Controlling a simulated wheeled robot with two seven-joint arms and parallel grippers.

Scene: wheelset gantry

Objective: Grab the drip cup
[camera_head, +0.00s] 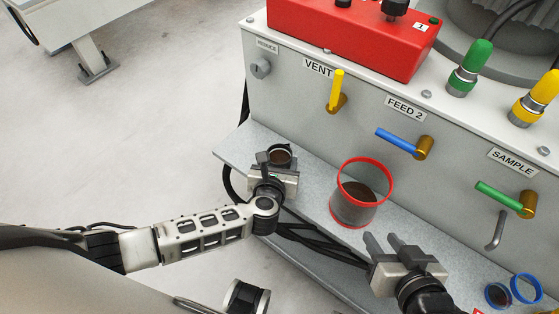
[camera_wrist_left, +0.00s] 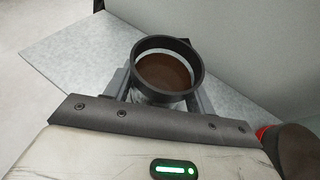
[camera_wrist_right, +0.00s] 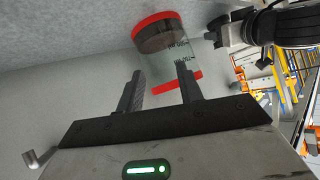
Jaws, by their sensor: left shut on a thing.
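A small cup with a black rim and brown contents, which looks like the drip cup (camera_head: 280,153), is at the left end of the grey shelf. My left gripper (camera_head: 275,168) is shut on it. In the left wrist view the cup (camera_wrist_left: 168,97) sits upright between the fingers, its lower part hidden. My right gripper (camera_head: 381,238) is open and empty, in front of a larger clear cup with red rims (camera_head: 352,211). That cup holds something brown and also shows beyond the fingers in the right wrist view (camera_wrist_right: 163,45).
The grey shelf (camera_head: 318,180) runs below the panel. Yellow (camera_head: 338,88), blue (camera_head: 396,139) and green (camera_head: 496,194) valve handles stick out above it. A blue-rimmed jar (camera_head: 497,296) and a blue ring (camera_head: 526,288) are at the lower right.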

